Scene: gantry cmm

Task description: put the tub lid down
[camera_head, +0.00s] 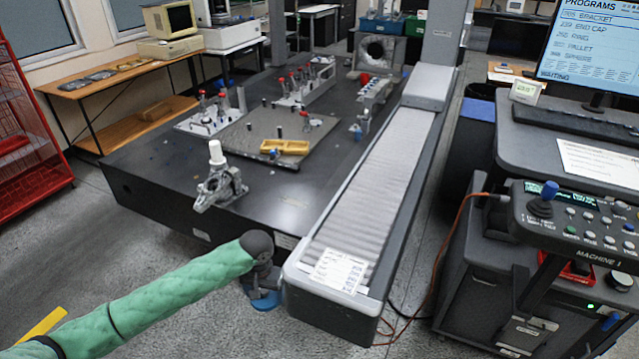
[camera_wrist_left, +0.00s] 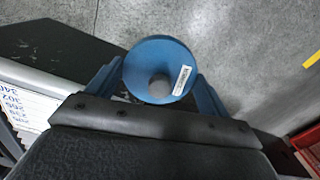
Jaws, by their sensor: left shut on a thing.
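The tub lid (camera_wrist_left: 146,66) is a round blue disc with a knob in its middle and a small white label. It sits between the two blue fingers of my left gripper (camera_wrist_left: 158,92), which is shut on it. In the head view the lid (camera_head: 266,300) shows as a blue disc below my left gripper (camera_head: 264,283), in the air over the floor, left of the near end of the grey conveyor-like cover. My right gripper is not in view. I cannot make out the tub itself.
The dark granite table (camera_head: 150,172) carries a metal clamp (camera_head: 220,185), a plate with a yellow part (camera_head: 284,146) and several fixtures. The ribbed guideway cover (camera_head: 375,190) has a paper sheet (camera_head: 338,270) at its near end. A control console (camera_head: 575,225) stands at right.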

